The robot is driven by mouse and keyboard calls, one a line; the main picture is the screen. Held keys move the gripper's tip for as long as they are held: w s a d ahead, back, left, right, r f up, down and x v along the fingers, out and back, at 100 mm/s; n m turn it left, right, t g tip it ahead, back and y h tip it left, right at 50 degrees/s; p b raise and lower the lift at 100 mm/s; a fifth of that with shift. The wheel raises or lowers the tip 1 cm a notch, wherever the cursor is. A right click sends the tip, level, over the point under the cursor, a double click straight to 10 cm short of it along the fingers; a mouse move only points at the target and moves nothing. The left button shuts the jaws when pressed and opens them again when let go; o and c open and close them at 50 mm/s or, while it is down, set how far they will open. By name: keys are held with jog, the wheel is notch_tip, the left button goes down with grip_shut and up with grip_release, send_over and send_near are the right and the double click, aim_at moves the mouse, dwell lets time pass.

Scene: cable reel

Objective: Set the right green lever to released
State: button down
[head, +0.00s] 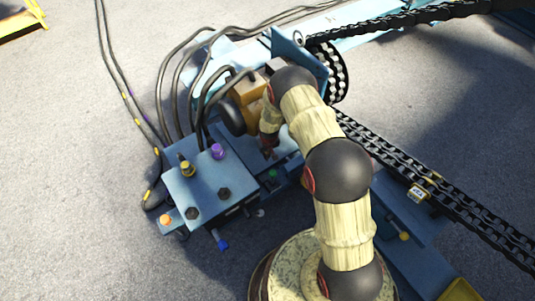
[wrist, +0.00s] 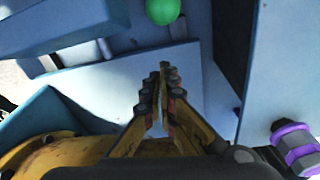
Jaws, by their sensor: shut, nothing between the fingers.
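A green ball knob (head: 272,174) shows low on the right side of the blue machine, beside my arm in the head view. In the wrist view a green ball (wrist: 162,10) is at the top edge, beyond my fingertips and apart from them; its stem is mostly out of frame. Only one green knob shows in each view, and I cannot tell its lever's setting. My gripper (wrist: 163,72) is shut and empty, over a pale blue plate. In the head view my gripper (head: 268,150) points down beside the machine, partly hidden by my arm.
A blue control box (head: 210,190) carries purple (head: 217,151), yellow (head: 186,168) and dark knobs. A blue-tipped lever (head: 223,245) sticks out below. A purple-ringed part (wrist: 298,148) is right of my gripper in the wrist view. Black cables and heavy chains (head: 420,180) surround the machine.

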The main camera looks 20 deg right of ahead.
jog(key=s+f, duration=0.1)
jog(key=s+f+b, duration=0.2)
jog(key=shift+s+d+f, duration=0.1)
jog(key=shift+s+d, duration=0.05)
jog(key=shift+d, duration=0.1)
dwell(0.4)
jog(key=shift+s, duration=0.15)
jog(key=shift+s+d+t+p, duration=0.2)
jog(key=shift+d+t+p, duration=0.1)
jog(key=shift+t+p, duration=0.15)
